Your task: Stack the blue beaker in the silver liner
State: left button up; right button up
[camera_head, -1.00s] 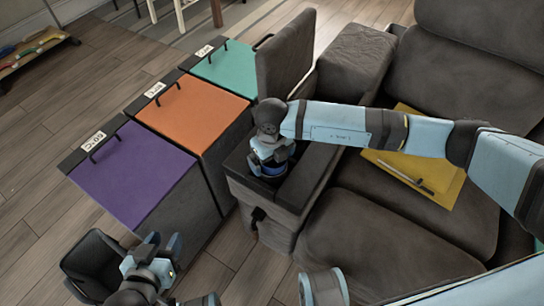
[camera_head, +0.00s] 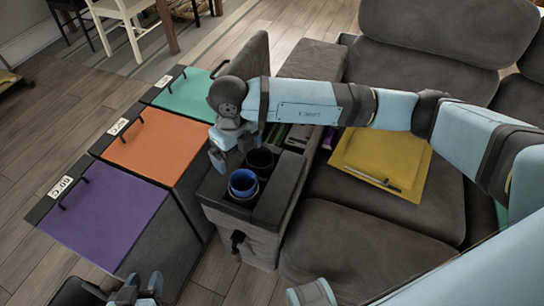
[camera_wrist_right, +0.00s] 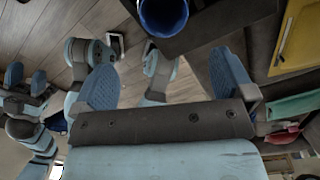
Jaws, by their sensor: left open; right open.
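The blue beaker (camera_head: 243,184) stands upright in the front round recess of the sofa's dark console, its open top showing. It also shows at the top edge of the right wrist view (camera_wrist_right: 163,14). I cannot clearly make out the silver liner; a pale rim shows around the beaker, but I cannot tell whether it belongs to a liner. My right gripper (camera_head: 217,155) is open and empty, just beyond and left of the beaker, apart from it. Its two blue finger pads are spread wide in the right wrist view (camera_wrist_right: 162,82). My left gripper (camera_head: 138,290) is open at the bottom edge, low left.
A dark round recess (camera_head: 260,161) lies behind the beaker. Purple (camera_head: 100,216), orange (camera_head: 158,141) and teal (camera_head: 187,94) lidded bins stand left of the console. The console's raised lid stands behind my right gripper.

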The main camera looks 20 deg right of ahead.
jog(key=s+a+g+y, duration=0.5)
jog(key=s+a+y, duration=0.3)
jog(key=s+a, duration=0.35)
jog(key=s+a+r+m+t+y, duration=0.1)
jog(key=a+r+m+t+y, duration=0.15)
jog(key=r+y, duration=0.3)
jog(key=s+a+r+m+t+y, duration=0.1)
jog(key=r+m+y, duration=0.35)
jog(key=y, duration=0.25)
jog(key=w+d+f+m+t+h, duration=0.25)
jog(key=d+m+t, duration=0.25)
jog(key=m+t, duration=0.45)
jog(key=w+d+f+m+t+h, duration=0.1)
jog(key=w+d+m+t+h, duration=0.3)
jog(key=m+t, duration=0.6)
jog(key=s+d+f+m+g+h, duration=0.3)
jog(key=s+d+f+m+h, duration=0.2)
jog(key=f, duration=0.3)
jog(key=s+d+f+m+g+h, duration=0.3)
jog(key=s+d+f+m+h, duration=0.2)
jog(key=d+f, duration=0.3)
jog(key=shift+s+d+f+m, duration=0.2)
jog(key=shift+s+f+m, duration=0.1)
jog(key=shift+f+m, duration=0.4)
